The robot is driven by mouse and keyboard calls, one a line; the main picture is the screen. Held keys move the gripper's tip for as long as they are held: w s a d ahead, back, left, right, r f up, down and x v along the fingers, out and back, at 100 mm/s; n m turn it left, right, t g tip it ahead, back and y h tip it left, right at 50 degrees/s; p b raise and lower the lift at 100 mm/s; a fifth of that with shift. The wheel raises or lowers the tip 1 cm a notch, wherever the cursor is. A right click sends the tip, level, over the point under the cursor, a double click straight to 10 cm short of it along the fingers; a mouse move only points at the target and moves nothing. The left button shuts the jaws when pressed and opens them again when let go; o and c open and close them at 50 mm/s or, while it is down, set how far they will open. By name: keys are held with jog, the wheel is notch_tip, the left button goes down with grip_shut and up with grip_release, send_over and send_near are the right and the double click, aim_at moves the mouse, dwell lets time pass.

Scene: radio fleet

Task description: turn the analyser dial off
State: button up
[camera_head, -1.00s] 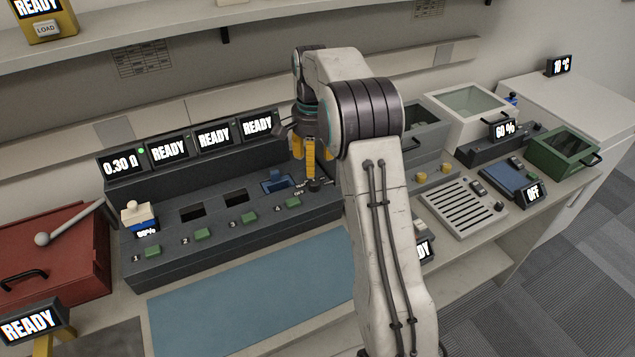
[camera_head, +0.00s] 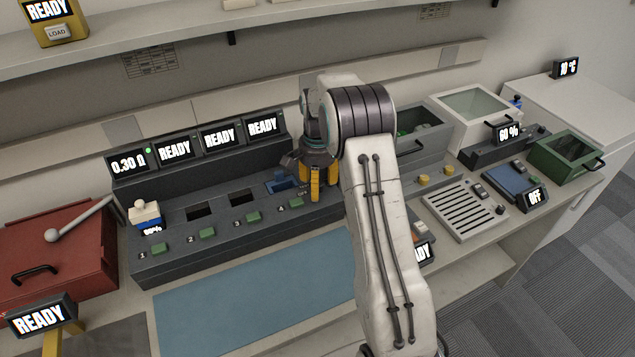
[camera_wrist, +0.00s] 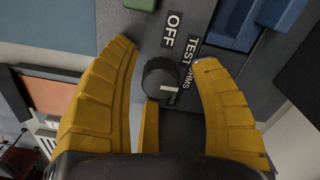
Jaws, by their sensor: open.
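The analyser (camera_head: 165,262) is a long dark console with slots, green buttons and several displays; the leftmost display (camera_head: 128,161) reads 0.30 Ω. Its round black dial (camera_wrist: 158,76) shows in the wrist view between my fingers, with a white mark on its lower right. OFF (camera_wrist: 172,30) and TEST OHMS labels are printed beside it. My gripper (camera_head: 310,188) is open at the analyser's right end, with its yellow fingers on either side of the dial (camera_wrist: 162,56). Whether the fingers touch it is unclear. The dial is hidden in the head view.
A blue-and-white block (camera_head: 146,214) sits in the console's leftmost slot. A blue mat (camera_head: 250,290) lies in front, clear. A red box (camera_head: 60,245) stands at left. A grey lidded box (camera_head: 425,135) and a slotted panel (camera_head: 465,208) are on the right.

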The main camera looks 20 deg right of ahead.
jog(key=shift+c, duration=0.3)
grip_shut()
dwell(0.3)
jog(key=shift+n, duration=0.3)
jog(key=n, duration=0.3)
jog(key=shift+n, duration=0.3)
jog(key=n, duration=0.4)
jog(key=shift+s+f+b, duration=0.1)
jog(key=shift+b, duration=0.25)
jog(key=n, duration=0.9)
jog(key=shift+n, duration=0.3)
